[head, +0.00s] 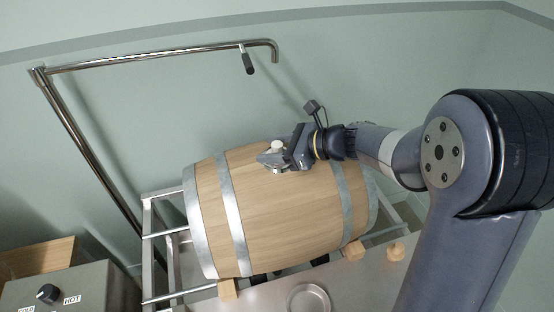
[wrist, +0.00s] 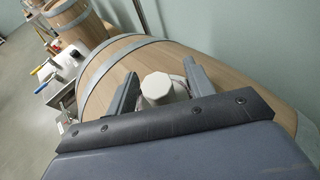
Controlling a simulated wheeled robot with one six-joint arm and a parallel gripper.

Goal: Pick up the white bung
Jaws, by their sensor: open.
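The white bung (head: 277,146) stands at the top of a wooden barrel (head: 285,210) with metal hoops. In the wrist view the bung (wrist: 157,88) shows as a pale, faceted round knob between the two fingers. My gripper (head: 272,160) reaches in from the right, low over the barrel top. In the wrist view my gripper (wrist: 160,88) is open, with one finger on each side of the bung. A gap shows between the left finger and the bung; the right finger is closer. The bung's lower part is hidden in the head view by the gripper.
The barrel lies on a metal rack (head: 147,245) with wooden wedges. A steel pipe (head: 160,57) with a dark handle runs behind it. A control box (head: 70,290) stands at lower left. A round steel dish (head: 309,299) is in front. Another barrel (wrist: 75,20) shows in the wrist view.

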